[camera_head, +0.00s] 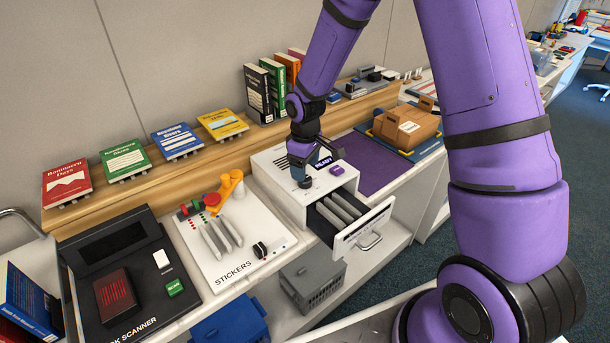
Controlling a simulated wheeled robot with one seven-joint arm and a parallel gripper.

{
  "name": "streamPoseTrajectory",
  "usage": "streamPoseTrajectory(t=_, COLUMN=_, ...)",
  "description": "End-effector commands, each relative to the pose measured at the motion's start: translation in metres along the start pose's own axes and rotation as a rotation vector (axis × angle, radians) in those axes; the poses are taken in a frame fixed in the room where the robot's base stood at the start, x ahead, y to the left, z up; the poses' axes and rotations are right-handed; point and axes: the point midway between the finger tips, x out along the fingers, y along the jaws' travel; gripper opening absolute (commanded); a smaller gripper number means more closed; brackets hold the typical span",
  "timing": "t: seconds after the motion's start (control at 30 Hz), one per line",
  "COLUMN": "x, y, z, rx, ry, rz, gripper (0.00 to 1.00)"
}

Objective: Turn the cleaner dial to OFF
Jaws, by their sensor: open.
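The cleaner is likely the white box (277,160) with a small display reading READY (324,163), a purple button (337,169) and an open front drawer (362,224) holding grey slabs. My gripper (303,176) points down over the box's top, at a small dark knob (305,183) that looks like the dial. The fingers are open and close around or just above the knob; I cannot tell whether they touch it. The gripper hides part of the knob and its markings, so its setting cannot be read.
A white STICKERS board (262,262) and a black scanner (135,301) lie to the left. Books stand along the wooden shelf (175,171) behind. A purple mat (378,176) and cardboard boxes (407,128) lie to the right. The open drawer juts out over the counter's front.

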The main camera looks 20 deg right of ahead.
Motion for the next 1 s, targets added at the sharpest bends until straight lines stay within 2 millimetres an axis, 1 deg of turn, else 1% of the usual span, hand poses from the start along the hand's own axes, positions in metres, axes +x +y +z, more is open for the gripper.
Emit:
streamPoseTrajectory(t=0.03, x=-0.012, y=0.001, z=0.000, rx=0.001, ry=0.004, rz=0.003, gripper=0.70)
streamPoseTrajectory(t=0.2, x=-0.041, y=0.000, z=0.000, rx=0.000, ry=0.002, rz=0.002, gripper=0.70)
streamPoseTrajectory(t=0.3, x=-0.054, y=0.000, z=0.000, rx=0.000, ry=0.002, rz=0.001, gripper=0.70)
streamPoseTrajectory(t=0.4, x=-0.062, y=0.000, z=0.000, rx=0.000, ry=0.001, rz=0.001, gripper=0.70)
streamPoseTrajectory(t=0.57, x=-0.066, y=0.000, z=0.000, rx=-0.001, ry=0.000, rz=0.000, gripper=0.70)
streamPoseTrajectory(t=1.0, x=-0.068, y=0.000, z=0.001, rx=0.001, ry=0.001, rz=0.002, gripper=0.70)
